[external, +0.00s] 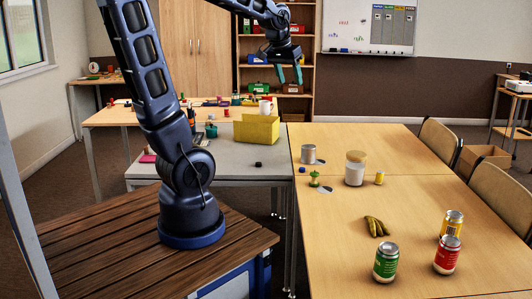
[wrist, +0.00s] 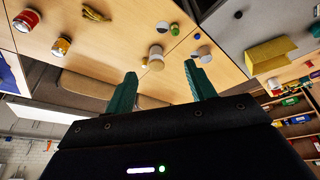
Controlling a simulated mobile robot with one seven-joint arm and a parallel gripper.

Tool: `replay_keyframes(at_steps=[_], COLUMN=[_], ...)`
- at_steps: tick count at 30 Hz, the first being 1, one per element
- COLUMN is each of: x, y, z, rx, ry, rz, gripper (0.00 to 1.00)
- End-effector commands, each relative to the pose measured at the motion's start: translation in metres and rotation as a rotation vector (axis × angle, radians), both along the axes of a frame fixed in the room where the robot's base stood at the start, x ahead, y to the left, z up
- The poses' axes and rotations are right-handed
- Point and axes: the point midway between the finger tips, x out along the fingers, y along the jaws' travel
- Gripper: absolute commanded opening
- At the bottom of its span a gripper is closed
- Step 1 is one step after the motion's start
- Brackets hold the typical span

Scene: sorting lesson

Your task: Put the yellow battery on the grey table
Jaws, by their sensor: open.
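The yellow battery (external: 379,178) looks like a small upright yellow cylinder. It stands on the light wooden table, just right of the lidded jar. In the wrist view a small yellow patch beside the jar may be it, but it is too small to be sure. The grey table (external: 215,166) is left of the wooden table and holds a yellow open box (external: 257,129). It also shows in the wrist view (wrist: 232,32). My gripper (external: 289,75) is open and empty, raised high above the tables and well away from the battery. Its two green fingers show in the wrist view (wrist: 161,74).
Near the battery stand the lidded jar (external: 355,169), a metal can (external: 308,154) and a small green-topped object (external: 314,179). Bananas (external: 376,226) and drink cans (external: 386,263) are nearer the front. The grey table's front part is mostly clear, with a small dark block (external: 258,164).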

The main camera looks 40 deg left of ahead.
Motion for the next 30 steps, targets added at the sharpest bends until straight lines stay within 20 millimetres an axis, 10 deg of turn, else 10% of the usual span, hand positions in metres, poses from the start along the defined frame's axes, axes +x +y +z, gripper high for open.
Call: replay_keyframes(at_steps=[14, 30], x=[0.139, 0.281], y=[-0.021, -0.061], z=[-0.038, -0.132], rx=[0.001, 0.035], ry=[0.026, 0.034], rz=[0.079, 0.156], gripper=[0.55, 0.55])
